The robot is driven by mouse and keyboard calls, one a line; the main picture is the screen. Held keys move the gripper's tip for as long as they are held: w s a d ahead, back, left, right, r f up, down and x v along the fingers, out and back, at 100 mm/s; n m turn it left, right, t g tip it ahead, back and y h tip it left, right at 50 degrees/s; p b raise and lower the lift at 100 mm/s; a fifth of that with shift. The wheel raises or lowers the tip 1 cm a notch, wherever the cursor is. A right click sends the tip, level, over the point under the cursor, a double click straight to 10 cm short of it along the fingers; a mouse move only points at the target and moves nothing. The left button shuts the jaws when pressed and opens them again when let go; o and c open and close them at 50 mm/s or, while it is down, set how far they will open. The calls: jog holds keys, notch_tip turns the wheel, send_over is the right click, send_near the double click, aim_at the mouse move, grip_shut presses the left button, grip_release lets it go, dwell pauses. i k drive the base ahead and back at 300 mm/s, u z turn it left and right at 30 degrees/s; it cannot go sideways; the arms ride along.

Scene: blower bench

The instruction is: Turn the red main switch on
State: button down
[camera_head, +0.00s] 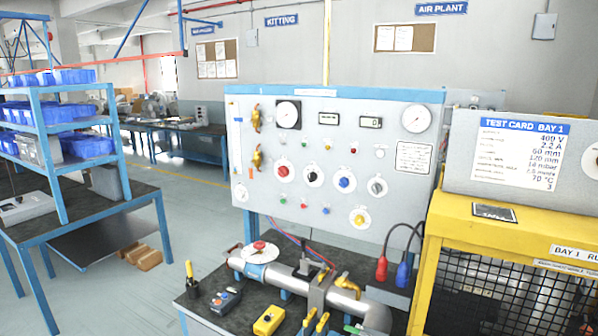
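A grey upright panel (330,205) carries several round knobs on white dials. A red knob (283,170) is at the left of the knob row and looks like the red switch; its label and setting are too small to read. Beside it are a black knob (312,178), a blue knob (344,183) and a grey knob (377,187); a yellow knob (359,217) is lower. A second red knob (259,245) sits on a white disc over the pipe on the bench. My gripper is not in view.
A bench with a metal pipe (285,279), a yellow box (268,320) and hanging red and blue plugs (382,268) stands before the panel. A yellow mesh-sided machine (505,248) is close on the right.

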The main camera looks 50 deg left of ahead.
aim_at(283, 171)
jog(key=u, duration=1.55)
jog(key=k, duration=0.95)
jog(key=i, duration=0.6)
jog(key=u, duration=0.05)
